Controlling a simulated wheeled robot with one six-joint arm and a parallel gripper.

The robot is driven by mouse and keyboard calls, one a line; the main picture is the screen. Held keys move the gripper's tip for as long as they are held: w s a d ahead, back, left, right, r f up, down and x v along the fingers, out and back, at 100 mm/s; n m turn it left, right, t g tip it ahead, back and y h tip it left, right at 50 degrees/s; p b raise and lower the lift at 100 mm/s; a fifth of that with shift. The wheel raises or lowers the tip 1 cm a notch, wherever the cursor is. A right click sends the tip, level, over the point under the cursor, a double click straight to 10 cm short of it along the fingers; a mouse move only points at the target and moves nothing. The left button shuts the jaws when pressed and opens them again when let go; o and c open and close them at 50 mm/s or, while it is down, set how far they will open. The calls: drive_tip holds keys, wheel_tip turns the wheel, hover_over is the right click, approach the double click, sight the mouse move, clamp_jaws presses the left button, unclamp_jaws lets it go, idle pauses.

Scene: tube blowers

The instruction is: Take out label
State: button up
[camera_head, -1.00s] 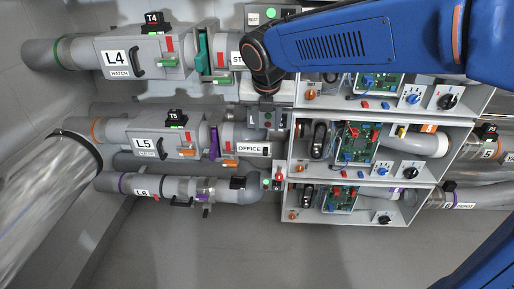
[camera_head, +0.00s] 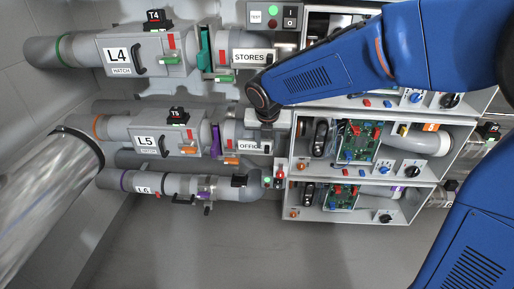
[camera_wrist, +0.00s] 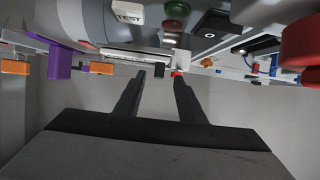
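A white OFFICE label (camera_head: 248,146) sits on the L5 pipe in the head view, its right end covered. White labels L4 (camera_head: 116,55) and L5 (camera_head: 145,141) mark the hatch boxes. My gripper (camera_wrist: 159,75) shows open in the wrist view, with a clear gap between its two dark fingers. A pale strip (camera_wrist: 137,53), seen nearly edge-on, lies just beyond the left fingertip; I cannot tell which label it is.
A TEST button box (camera_head: 272,16) stands above the STORES label. Open grey cabinets (camera_head: 287,165) with circuit boards and knobs stand to the right. A purple lever (camera_head: 215,140) is left of the OFFICE label. Bare floor (camera_head: 250,250) lies below.

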sight(267, 148)
drive_tip(key=x, duration=0.3)
drive_tip(key=shift+w+f, duration=0.1)
drive_tip(key=shift+f, duration=0.05)
drive_tip(key=shift+a, duration=0.1)
clamp_jaws()
